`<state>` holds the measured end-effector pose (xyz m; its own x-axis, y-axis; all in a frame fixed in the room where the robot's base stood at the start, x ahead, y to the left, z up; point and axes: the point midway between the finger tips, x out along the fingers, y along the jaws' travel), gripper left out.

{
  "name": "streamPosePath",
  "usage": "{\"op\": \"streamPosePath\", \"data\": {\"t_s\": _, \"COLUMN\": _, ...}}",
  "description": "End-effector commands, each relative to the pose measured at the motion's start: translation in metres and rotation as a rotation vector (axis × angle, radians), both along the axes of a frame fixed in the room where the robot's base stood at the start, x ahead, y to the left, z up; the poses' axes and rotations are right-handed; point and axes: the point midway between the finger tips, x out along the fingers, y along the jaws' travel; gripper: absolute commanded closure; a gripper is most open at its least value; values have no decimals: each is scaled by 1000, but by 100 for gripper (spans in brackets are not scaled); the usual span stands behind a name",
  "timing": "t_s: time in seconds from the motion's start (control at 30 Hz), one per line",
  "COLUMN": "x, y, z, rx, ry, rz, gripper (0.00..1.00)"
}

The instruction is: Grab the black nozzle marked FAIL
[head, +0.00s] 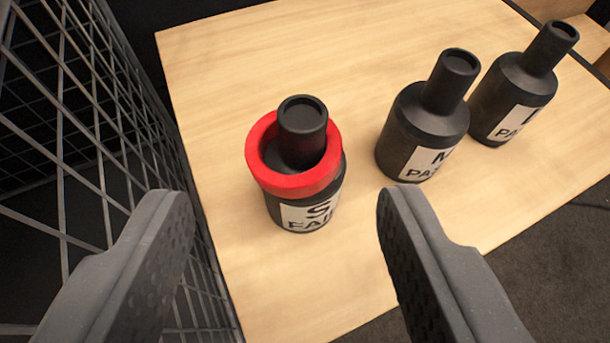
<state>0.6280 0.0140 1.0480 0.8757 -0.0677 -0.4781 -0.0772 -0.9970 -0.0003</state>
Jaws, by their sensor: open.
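The black nozzle marked S FAIL (303,134) stands upright on a light wooden table (250,60), left of the other nozzles. A red ring (260,172) sits around its shoulder, below the narrow neck. The white label shows beneath the ring on its front. My gripper (283,205) is open, with one grey finger at the lower left and one at the lower right. The nozzle stands beyond the fingertips and between them in the picture. Nothing visible is held between the fingers.
A black nozzle marked M (402,127) stands to the right, and another black nozzle (500,95) with a partly visible label stands farther right. A wire mesh cage (95,130) runs close along the table's left edge. Bare tabletop lies behind and in front.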

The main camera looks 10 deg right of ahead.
Motion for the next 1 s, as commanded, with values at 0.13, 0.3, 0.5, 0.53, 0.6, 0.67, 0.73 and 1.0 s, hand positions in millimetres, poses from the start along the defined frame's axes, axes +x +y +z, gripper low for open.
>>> {"op": "streamPosePath", "data": {"t_s": 0.13, "x": 16, "y": -2, "z": -13, "rx": -1, "ry": 6, "rz": 0, "gripper": 48}}
{"op": "streamPosePath", "data": {"t_s": 0.3, "x": 36, "y": -4, "z": -21, "rx": 0, "ry": 2, "rz": 0, "gripper": 48}}
{"op": "streamPosePath", "data": {"t_s": 0.5, "x": 54, "y": -5, "z": -32, "rx": -1, "ry": 4, "rz": 0, "gripper": 48}}
{"op": "streamPosePath", "data": {"t_s": 0.53, "x": 56, "y": -5, "z": -33, "rx": -1, "ry": 4, "rz": 0, "gripper": 48}}
{"op": "streamPosePath", "data": {"t_s": 0.6, "x": 58, "y": -6, "z": -34, "rx": -1, "ry": 3, "rz": 0, "gripper": 48}}
{"op": "streamPosePath", "data": {"t_s": 0.67, "x": 59, "y": -6, "z": -35, "rx": 0, "ry": 2, "rz": 0, "gripper": 48}}
{"op": "streamPosePath", "data": {"t_s": 0.73, "x": 61, "y": -7, "z": -37, "rx": 0, "ry": 3, "rz": -1, "gripper": 48}}
{"op": "streamPosePath", "data": {"t_s": 1.0, "x": 83, "y": -16, "z": -57, "rx": 0, "ry": 2, "rz": -2, "gripper": 48}}
